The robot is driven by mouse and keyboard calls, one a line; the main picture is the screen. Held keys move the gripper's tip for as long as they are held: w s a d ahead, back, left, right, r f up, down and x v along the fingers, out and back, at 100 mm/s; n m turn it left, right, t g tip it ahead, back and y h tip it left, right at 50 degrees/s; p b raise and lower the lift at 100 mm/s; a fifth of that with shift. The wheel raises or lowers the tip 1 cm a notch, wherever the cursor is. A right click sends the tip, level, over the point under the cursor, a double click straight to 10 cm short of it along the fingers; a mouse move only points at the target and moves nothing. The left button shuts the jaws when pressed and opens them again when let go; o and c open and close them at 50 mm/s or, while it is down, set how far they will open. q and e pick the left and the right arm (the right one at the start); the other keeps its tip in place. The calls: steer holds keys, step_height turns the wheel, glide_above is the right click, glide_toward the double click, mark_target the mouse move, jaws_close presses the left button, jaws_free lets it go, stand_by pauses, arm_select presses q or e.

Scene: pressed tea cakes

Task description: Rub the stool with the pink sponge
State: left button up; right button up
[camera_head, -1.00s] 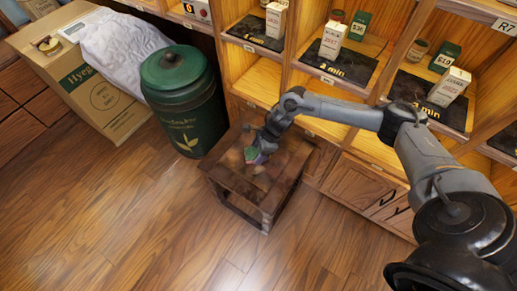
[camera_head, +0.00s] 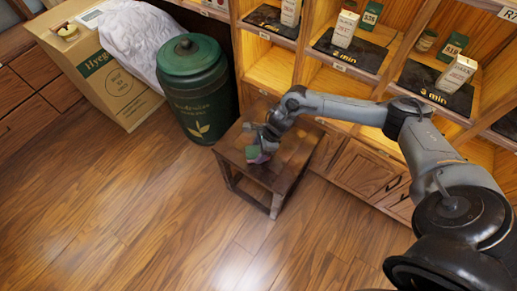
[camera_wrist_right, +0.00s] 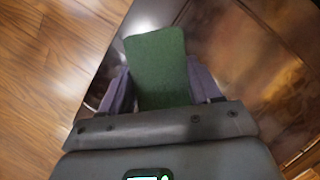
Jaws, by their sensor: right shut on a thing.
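The sponge (camera_head: 257,157) shows green on its upper side, with pink low down in the head view. My right gripper (camera_head: 259,143) is shut on it. In the right wrist view, the sponge's green face (camera_wrist_right: 158,70) stands between the two fingers. The dark wooden stool (camera_head: 284,163) stands on the floor below the gripper. The sponge is at the stool top, near its front-left edge. I cannot tell whether it touches the wood. The stool surface (camera_wrist_right: 225,50) looks brown and shiny in the wrist view. My left gripper is not in view.
A green lidded canister (camera_head: 200,95) stands close behind the stool on the left. A cardboard box (camera_head: 100,75) with a white cloth bag (camera_head: 140,40) is further left. Wooden shelves with drawers (camera_head: 362,170) stand behind and to the right. The floor in front is clear.

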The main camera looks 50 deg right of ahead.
steer(key=shift+w+d+r, duration=0.1)
steer(key=shift+r, duration=0.8)
steer(key=shift+w+d+r+p, duration=0.1)
steer(key=shift+d+r+p, duration=0.15)
steer(key=shift+r+p, duration=0.2)
steer(key=shift+w+d+r+p, duration=0.1)
steer(key=shift+d+r+p, duration=0.15)
steer(key=shift+r+p, duration=0.15)
steer(key=shift+r, duration=0.4)
steer(key=shift+s+a+r+p, duration=0.1)
steer(key=shift+a+r+p, duration=0.15)
steer(key=shift+r+p, duration=0.8)
steer(key=shift+d+r, duration=0.15)
steer(key=shift+r, duration=0.2)
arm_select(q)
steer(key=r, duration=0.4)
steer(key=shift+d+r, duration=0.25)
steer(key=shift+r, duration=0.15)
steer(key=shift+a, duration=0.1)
